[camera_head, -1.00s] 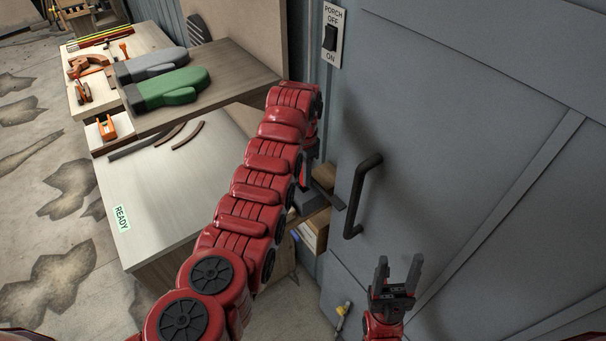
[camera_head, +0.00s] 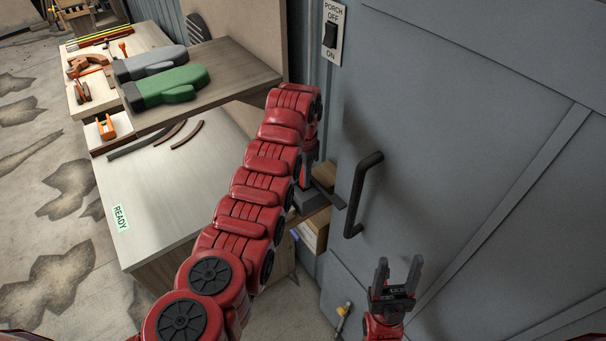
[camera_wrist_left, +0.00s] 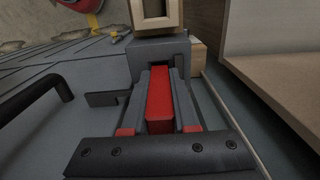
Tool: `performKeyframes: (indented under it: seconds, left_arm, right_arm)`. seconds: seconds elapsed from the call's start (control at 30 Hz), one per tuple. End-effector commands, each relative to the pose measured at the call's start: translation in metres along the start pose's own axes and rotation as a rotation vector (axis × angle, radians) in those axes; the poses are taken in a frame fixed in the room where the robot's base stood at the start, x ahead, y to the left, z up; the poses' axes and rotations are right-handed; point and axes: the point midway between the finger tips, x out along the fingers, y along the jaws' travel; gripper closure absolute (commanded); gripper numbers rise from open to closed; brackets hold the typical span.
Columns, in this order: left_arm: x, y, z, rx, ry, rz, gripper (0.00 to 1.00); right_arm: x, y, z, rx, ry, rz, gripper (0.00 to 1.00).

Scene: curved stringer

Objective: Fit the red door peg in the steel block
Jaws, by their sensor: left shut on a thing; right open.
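The red door peg (camera_wrist_left: 160,97) shows in the left wrist view between the two grey fingers of my left gripper (camera_wrist_left: 161,85), which is shut on it. The grey steel block (camera_wrist_left: 150,52) is just beyond the fingertips, close to the peg's far end. I cannot tell whether the peg's tip is inside the block. My right gripper (camera_head: 398,275) is open and empty in front of the grey door.
A black handle (camera_head: 364,195) stands out from the grey door (camera_head: 480,130), right of my left gripper. A wooden shelf (camera_head: 245,70) with grey and green mitts is at the upper left. Below it is a pale bench (camera_head: 160,190) marked READY, mostly clear.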

Motion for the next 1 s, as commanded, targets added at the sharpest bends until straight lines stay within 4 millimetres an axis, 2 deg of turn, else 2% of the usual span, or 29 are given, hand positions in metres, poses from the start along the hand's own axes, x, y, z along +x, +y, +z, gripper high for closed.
performKeyframes:
  seconds: [0.33,1.0]
  left_arm:
    - [0.009,0.0,0.0,0.0,0.0,0.0,1.0]
    - [-0.006,0.0,0.0,-0.001,0.001,-0.001,1.0]
  right_arm:
    - [-0.004,0.0,0.001,0.0,0.0,0.0,0.43]
    - [-0.007,0.0,0.001,0.0,0.0,0.0,0.43]
